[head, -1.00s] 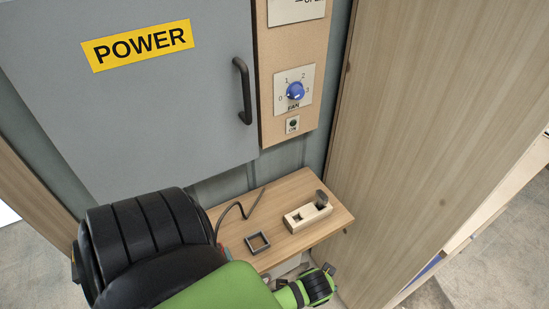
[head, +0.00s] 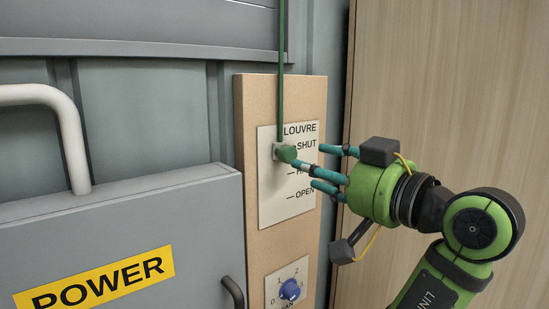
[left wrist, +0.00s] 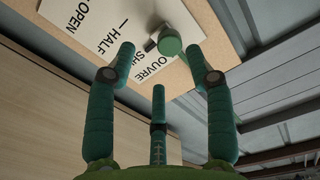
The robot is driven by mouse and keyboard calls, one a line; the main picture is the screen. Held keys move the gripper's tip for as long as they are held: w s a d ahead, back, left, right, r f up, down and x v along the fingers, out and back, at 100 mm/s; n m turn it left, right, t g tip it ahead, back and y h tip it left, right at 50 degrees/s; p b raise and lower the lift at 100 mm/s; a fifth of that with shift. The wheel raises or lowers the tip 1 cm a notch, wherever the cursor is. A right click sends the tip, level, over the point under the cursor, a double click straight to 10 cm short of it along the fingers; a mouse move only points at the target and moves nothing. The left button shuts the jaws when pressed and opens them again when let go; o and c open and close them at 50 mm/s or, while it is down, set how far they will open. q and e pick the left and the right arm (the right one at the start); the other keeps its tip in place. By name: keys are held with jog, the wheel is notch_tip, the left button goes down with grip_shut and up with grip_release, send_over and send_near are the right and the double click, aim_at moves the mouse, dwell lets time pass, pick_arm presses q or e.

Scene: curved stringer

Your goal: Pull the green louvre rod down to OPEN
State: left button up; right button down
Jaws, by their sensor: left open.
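The green louvre rod (head: 281,80) hangs vertically in front of the louvre plate (head: 272,205) and ends in a green knob (head: 286,153). The knob is about level with the SHUT mark, above HALF and OPEN. My left gripper (head: 326,168) is open, just right of the knob, with its teal fingers pointing at it. One fingertip overlaps or nearly meets the knob; I cannot tell if they touch. In the left wrist view the knob (left wrist: 169,41) shows between and beyond the spread fingers (left wrist: 160,65). My right gripper is not in view.
A grey cabinet with a POWER label (head: 95,281) and a pale bent pipe or handle (head: 65,115) stand at left. A blue fan dial (head: 290,290) sits below the plate. A wooden wall (head: 440,80) rises behind my arm at right.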

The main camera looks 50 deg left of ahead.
aim_at(291, 156)
pick_arm(q)
jog(key=shift+s+a+r+n, duration=0.25)
jog(key=shift+s+r+n, duration=0.05)
jog(key=shift+s+r, duration=0.15)
jog(key=shift+a+r+p, duration=0.15)
jog(key=shift+a+p, duration=0.15)
jog(key=shift+p, duration=0.25)
jog(key=a+p, duration=0.1)
jog(key=a, duration=0.2)
jog(key=a+p, duration=0.1)
jog(key=shift+w+a+p, duration=0.35)
jog(key=shift+a+f, duration=0.2)
jog(key=shift+a, duration=0.3)
jog(key=shift+d, duration=0.1)
